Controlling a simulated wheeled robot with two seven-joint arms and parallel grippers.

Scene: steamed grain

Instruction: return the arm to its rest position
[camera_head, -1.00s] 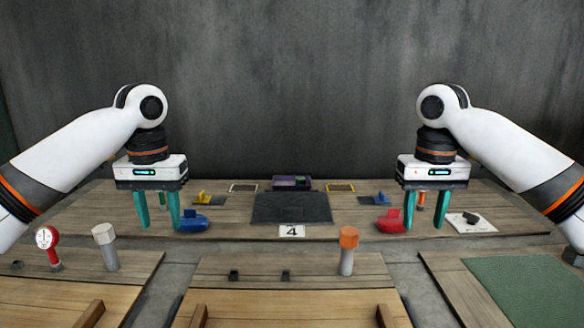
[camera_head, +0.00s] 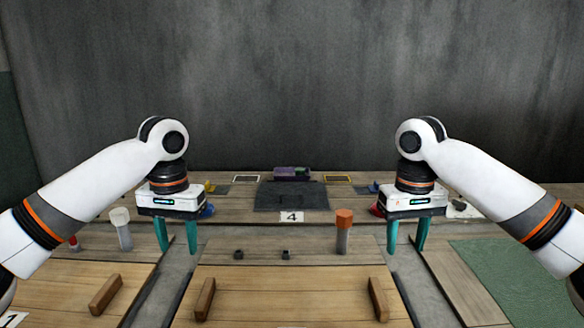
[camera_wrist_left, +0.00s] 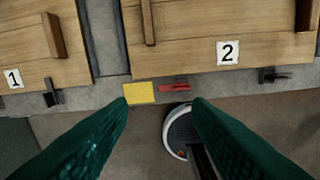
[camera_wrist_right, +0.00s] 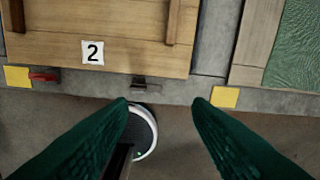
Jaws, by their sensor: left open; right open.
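My left gripper (camera_head: 176,236) is open and empty, its teal fingers pointing down above the gap between the left and middle wooden boards. My right gripper (camera_head: 406,236) is open and empty above the gap to the right of the middle board. In the left wrist view the fingers (camera_wrist_left: 160,110) are apart with nothing between them. In the right wrist view the fingers (camera_wrist_right: 160,110) are apart too, with floor and my round base below. Both arms are bent in near mirror poses.
The middle board (camera_head: 290,280) has wooden bars. An orange-topped post (camera_head: 343,230) and a white-topped post (camera_head: 122,228) stand near the grippers. A dark panel (camera_head: 290,196) and a "4" card (camera_head: 291,217) lie at the back. A green mat (camera_head: 515,270) lies at right.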

